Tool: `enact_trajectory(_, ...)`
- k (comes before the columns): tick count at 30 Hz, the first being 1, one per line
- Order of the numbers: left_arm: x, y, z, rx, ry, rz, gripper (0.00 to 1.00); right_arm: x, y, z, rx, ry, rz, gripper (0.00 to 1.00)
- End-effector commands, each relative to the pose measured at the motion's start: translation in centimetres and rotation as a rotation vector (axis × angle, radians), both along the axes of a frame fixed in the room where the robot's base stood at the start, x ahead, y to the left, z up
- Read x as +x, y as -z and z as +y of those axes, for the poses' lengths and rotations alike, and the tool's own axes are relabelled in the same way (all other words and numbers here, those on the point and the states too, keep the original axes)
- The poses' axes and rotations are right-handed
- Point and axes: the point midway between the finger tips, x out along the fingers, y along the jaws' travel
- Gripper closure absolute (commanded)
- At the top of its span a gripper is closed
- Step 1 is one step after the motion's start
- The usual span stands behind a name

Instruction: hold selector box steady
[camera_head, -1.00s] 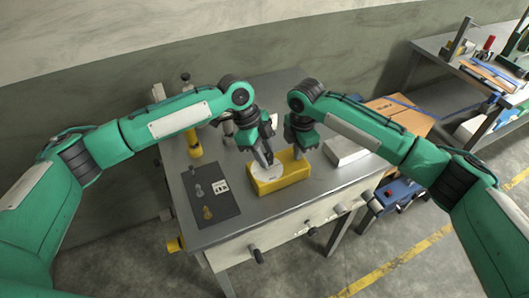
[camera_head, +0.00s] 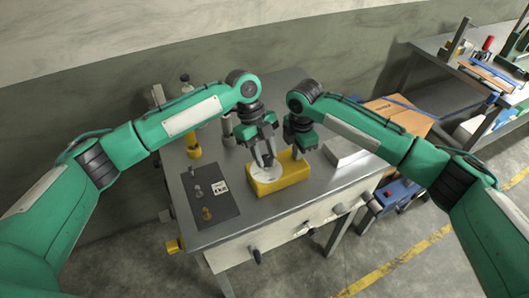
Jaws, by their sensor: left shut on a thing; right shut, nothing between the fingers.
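The selector box is a yellow block (camera_head: 285,180) near the front middle of the grey bench, with a round white dial (camera_head: 262,173) on its top left. My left gripper (camera_head: 266,162) points down over the dial. It is shut on a small part at the dial, which the fingers mostly hide. My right gripper (camera_head: 297,153) is shut and empty, at the back right of the box. I cannot tell whether it touches the box.
A dark mat (camera_head: 222,212) with small knobs and a card lies on the left of the bench (camera_head: 300,208). A pale block (camera_head: 343,153) lies to the right of the box. A yellow-based post (camera_head: 193,148) stands behind the mat. Levers stick out of the bench front.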

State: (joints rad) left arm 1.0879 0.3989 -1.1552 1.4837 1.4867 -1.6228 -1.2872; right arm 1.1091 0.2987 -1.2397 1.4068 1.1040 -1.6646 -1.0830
Motion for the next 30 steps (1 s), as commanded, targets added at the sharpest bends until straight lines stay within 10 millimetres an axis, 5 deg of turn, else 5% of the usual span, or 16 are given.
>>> enact_trajectory(5,-0.1,-0.1,-0.2,-0.004,0.002,0.0,0.89,-0.2,0.8,-0.2,-0.007,0.003,0.009,1.0)
enact_trajectory(6,-0.1,-0.1,-0.1,-0.004,0.002,0.001,0.65,-0.2,0.8,-0.2,-0.007,0.003,0.009,1.0)
enact_trajectory(9,-0.1,-0.1,-0.1,-0.003,0.001,0.001,0.45,-0.2,0.8,-0.2,-0.007,0.003,0.009,1.0)
enact_trajectory(20,0.1,-0.4,0.1,-0.001,-0.001,0.0,0.45,-0.3,0.8,-0.2,-0.008,0.002,0.01,1.0)
enact_trajectory(30,1.5,-6.2,1.9,-0.002,-0.002,-0.004,0.45,-0.3,0.8,-0.2,-0.008,0.001,0.01,1.0)
